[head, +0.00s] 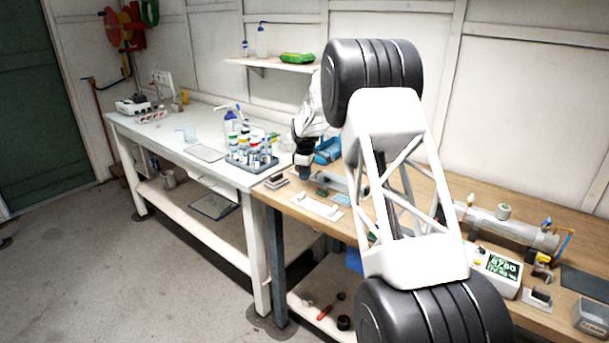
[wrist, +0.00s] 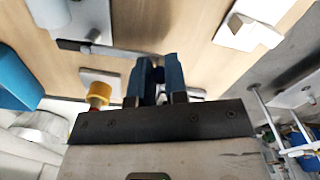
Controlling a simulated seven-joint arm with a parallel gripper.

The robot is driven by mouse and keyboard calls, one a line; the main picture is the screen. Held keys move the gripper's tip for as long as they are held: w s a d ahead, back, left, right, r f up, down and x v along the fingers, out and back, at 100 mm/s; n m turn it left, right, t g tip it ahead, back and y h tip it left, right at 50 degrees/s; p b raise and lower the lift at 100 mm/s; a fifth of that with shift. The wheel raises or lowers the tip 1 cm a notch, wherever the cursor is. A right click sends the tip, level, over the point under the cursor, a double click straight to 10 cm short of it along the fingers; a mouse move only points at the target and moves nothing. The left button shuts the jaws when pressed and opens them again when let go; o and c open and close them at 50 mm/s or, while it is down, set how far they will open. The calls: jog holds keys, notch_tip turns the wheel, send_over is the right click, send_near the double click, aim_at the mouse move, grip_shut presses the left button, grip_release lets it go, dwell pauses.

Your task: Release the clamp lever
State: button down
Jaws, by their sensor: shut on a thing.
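My gripper (wrist: 156,72) is shut in the wrist view, its two dark blue fingers close together. A small dark piece (wrist: 158,75) shows between them, mostly hidden; it appears to be the clamp lever, but its shape and angle cannot be told. In the head view my gripper (head: 304,172) is low over the wooden bench (head: 452,192), at its left end, and the lever cannot be made out there. A yellow-capped part (wrist: 100,92) stands just left of the fingers in the wrist view.
A blue box (head: 328,150) stands behind my gripper. A white bracket plate (head: 318,206) lies in front of it. To the left, a rack of capped bottles (head: 250,160) stands on the white bench.

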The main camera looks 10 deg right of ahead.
jog(key=c, duration=1.1)
grip_release()
jog(key=shift+r, duration=0.15)
jog(key=shift+r, duration=3.75)
jog(key=shift+s+r, duration=0.1)
